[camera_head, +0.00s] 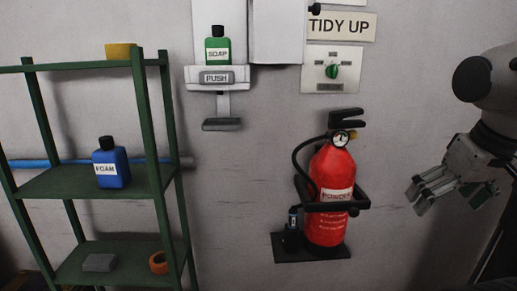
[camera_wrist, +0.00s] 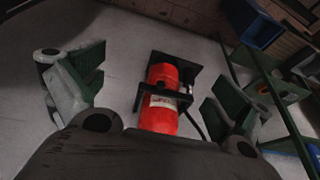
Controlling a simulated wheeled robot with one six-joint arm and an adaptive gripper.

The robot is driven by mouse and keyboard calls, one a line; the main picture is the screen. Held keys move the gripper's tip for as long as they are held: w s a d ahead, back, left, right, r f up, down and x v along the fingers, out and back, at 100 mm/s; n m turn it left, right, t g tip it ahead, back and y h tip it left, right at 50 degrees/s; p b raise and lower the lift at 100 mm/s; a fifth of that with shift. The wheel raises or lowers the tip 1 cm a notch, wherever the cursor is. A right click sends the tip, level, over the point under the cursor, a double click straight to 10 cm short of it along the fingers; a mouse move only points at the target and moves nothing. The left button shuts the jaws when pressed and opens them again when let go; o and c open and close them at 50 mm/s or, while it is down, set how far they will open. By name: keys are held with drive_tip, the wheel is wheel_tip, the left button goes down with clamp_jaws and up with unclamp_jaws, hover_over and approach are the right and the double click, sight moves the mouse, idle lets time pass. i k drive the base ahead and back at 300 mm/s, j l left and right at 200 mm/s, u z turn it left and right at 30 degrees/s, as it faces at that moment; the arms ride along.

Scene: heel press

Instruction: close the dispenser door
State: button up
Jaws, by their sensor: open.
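The white soap dispenser (camera_head: 206,78) is on the wall at the top of the head view, with a green soap bottle (camera_head: 218,51) standing in it and a grey PUSH bar (camera_head: 217,78) on its front. Its door appears to be the pale panel (camera_head: 278,32), standing open at the dispenser's right; its top is cut off by the picture edge. My gripper (camera_head: 426,200) is at the right of the head view, well right of and lower than the door. It is open and empty, apart from everything. The wrist view does not show the dispenser.
A red fire extinguisher (camera_head: 330,185) hangs in a black bracket between my gripper and the dispenser; it also shows in the wrist view (camera_wrist: 160,105). A dial box (camera_head: 333,70) is right of the door. A green shelf (camera_head: 75,182) with a blue bottle (camera_head: 111,168) stands left.

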sight(277, 34)
drive_tip(key=i+l+u, duration=0.1)
drive_tip(key=l+u, duration=0.25)
drive_tip(key=l, duration=0.25)
drive_tip(key=l+u, duration=0.4)
drive_tip(key=l, duration=0.15)
drive_tip(key=l+u, duration=0.35)
drive_tip(key=l, duration=0.3)
